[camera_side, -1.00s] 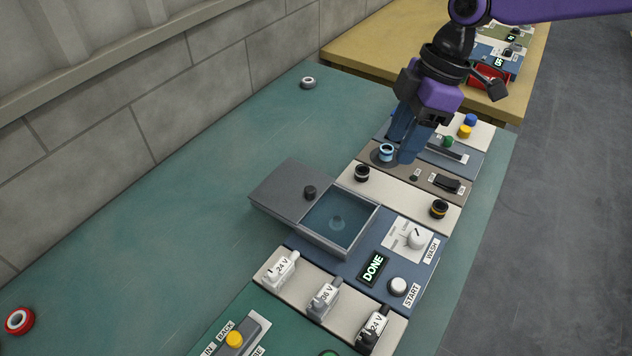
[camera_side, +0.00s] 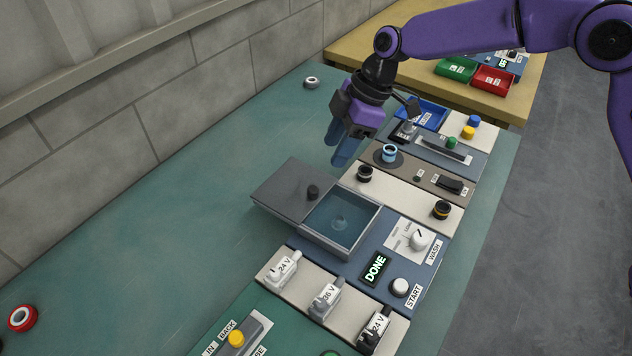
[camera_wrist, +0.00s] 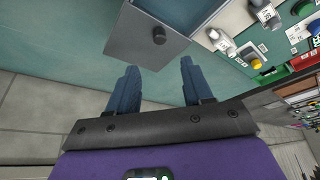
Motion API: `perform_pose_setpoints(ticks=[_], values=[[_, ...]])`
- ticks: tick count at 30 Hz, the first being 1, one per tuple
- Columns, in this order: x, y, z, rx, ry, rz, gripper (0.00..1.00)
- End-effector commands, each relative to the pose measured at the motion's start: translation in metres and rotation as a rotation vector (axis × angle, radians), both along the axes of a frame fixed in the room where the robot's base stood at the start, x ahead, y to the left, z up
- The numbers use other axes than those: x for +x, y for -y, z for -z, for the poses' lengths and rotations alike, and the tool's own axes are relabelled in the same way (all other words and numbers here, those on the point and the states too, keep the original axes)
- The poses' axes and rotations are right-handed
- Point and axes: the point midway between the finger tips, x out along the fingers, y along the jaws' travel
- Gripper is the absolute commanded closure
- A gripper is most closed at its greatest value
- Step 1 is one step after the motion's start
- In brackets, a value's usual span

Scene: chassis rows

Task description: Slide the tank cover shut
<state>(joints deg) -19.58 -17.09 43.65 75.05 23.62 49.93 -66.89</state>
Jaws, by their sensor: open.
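The tank (camera_side: 322,245) is a grey box with bluish liquid (camera_side: 341,217) inside. Its flat grey cover (camera_side: 288,189) is slid to the left, so the right part of the tank is uncovered. A dark round knob (camera_side: 313,192) stands on the cover near its right edge. My gripper (camera_side: 343,158) is open and empty, above and behind the cover in the side view, apart from it. In the wrist view the two blue fingers (camera_wrist: 160,84) are spread, with the cover (camera_wrist: 140,40) and knob (camera_wrist: 159,35) just beyond them.
The display (camera_side: 375,268) beside the tank reads DONE, near a START button (camera_side: 400,287) and a WASH dial (camera_side: 418,240). Black posts (camera_side: 365,174) and a blue-ringed part (camera_side: 390,153) stand behind the tank. The green bench (camera_side: 190,235) left of the cover is clear.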

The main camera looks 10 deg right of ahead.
Motion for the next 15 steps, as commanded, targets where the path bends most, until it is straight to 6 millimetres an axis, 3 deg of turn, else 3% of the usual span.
perform_pose_setpoints(ticks=[15], values=[[0.000,-0.035,0.085,0.000,-0.002,0.000,0.50]])
